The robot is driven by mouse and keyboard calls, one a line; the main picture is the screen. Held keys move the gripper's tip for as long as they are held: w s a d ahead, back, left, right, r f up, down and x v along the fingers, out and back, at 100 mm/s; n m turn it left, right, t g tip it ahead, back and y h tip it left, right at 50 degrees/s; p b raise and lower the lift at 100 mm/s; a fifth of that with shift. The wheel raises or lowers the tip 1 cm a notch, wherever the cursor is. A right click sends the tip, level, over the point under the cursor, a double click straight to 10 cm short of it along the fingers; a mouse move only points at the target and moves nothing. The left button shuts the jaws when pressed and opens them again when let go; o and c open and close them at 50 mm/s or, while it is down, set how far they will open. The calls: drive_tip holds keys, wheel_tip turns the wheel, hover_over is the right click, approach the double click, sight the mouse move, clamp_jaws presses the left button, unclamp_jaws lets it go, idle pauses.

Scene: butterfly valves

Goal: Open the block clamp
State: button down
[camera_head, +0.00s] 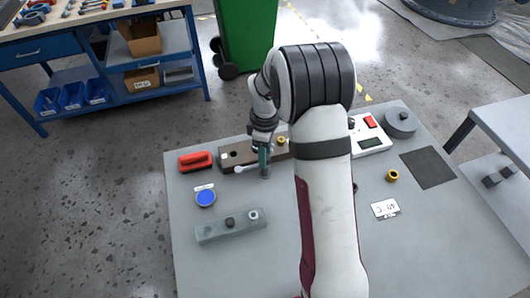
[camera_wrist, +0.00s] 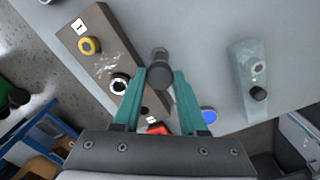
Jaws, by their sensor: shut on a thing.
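A long brown block (camera_head: 232,154) lies at the back left of the grey table, with a yellow knob (camera_wrist: 89,45) on its top. My gripper (camera_head: 264,158), with teal fingers, points down beside the block's front edge. In the wrist view its fingertips (camera_wrist: 160,75) are closed around a dark grey upright cylinder (camera_wrist: 159,57). A pale rounded piece (camera_head: 240,169) shows just left of the gripper, and a pale ring with a dark centre (camera_wrist: 120,82) shows by the left finger. I cannot tell how the cylinder joins the block. Which part is the block clamp is unclear.
A red handle (camera_head: 195,161), a blue button (camera_head: 205,197) and a grey-blue block (camera_head: 230,227) with a dark knob stand left and front. A white device (camera_head: 368,137), a grey disc (camera_head: 400,121) and a dark mat (camera_head: 428,168) are at right.

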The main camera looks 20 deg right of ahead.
drive_tip(key=shift+c, duration=2.2)
unclamp_jaws()
wheel_tip(320, 180, up, 16)
drive_tip(key=shift+f, duration=0.1)
drive_tip(key=s+a+m, duration=0.2)
drive_tip(key=s+m, duration=0.3)
drive_tip(key=s, duration=0.5)
drive_tip(key=s+a+f+m+y, duration=0.1)
drive_tip(key=s+a+m, duration=0.2)
drive_tip(key=s+m, duration=0.3)
drive_tip(key=s+a+m, duration=0.2)
drive_tip(key=s+m, duration=0.4)
drive_tip(key=s, duration=0.7)
drive_tip(key=shift+s+a+f+y, duration=0.25)
drive_tip(key=shift+s+a+y, duration=0.05)
drive_tip(key=shift+s+y, duration=0.1)
